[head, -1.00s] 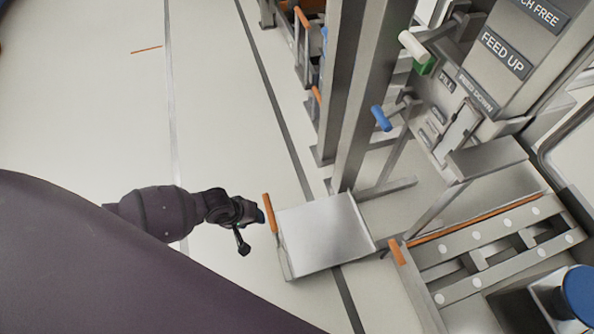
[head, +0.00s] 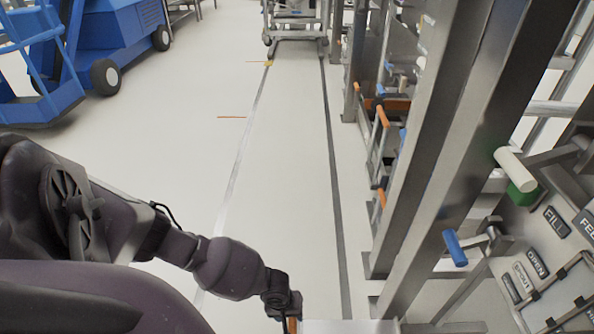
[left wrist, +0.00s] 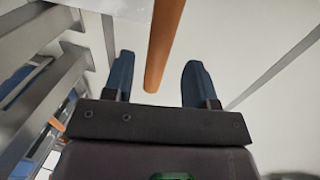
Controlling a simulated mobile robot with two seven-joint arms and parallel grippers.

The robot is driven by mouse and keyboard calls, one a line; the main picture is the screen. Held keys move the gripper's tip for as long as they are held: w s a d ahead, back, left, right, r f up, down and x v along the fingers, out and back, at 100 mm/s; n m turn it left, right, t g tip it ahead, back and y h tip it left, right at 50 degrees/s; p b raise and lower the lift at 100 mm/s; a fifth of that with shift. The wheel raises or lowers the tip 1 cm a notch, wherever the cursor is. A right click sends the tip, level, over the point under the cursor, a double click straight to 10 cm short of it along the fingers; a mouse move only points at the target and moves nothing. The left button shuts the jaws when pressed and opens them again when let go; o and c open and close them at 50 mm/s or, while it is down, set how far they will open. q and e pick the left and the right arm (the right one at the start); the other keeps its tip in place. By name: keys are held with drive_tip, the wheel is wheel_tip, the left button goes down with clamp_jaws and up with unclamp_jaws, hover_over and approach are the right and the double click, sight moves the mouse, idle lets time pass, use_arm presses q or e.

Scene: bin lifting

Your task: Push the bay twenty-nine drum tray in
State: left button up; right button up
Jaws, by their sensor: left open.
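The grey drum tray (head: 350,327) shows only as a thin strip at the bottom edge of the head view. Its orange handle (head: 292,325) is just at that edge, by my left gripper (head: 283,304). In the left wrist view the orange handle (left wrist: 165,45) lies between the two blue fingertips of my left gripper (left wrist: 158,68), with gaps on both sides. The left gripper is open. No bay number is readable. My right gripper is not in view.
Steel posts (head: 440,170) stand right of the tray. A control panel (head: 555,250) with a blue-handled lever (head: 455,248) and a white-handled lever (head: 515,168) is at right. A blue vehicle (head: 85,60) stands far left. The floor lane (head: 285,170) ahead is clear.

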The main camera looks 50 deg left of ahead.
use_arm(q)
wheel_tip(320, 180, down, 3)
drive_tip(key=shift+d+r+b, duration=0.15)
drive_tip(key=shift+r+b, duration=0.05)
drive_tip(key=shift+b, duration=0.2)
drive_tip(key=shift+w+d+f, duration=0.1)
drive_tip(key=shift+w+f, duration=0.15)
drive_tip(key=shift+c, duration=0.5)
clamp_jaws()
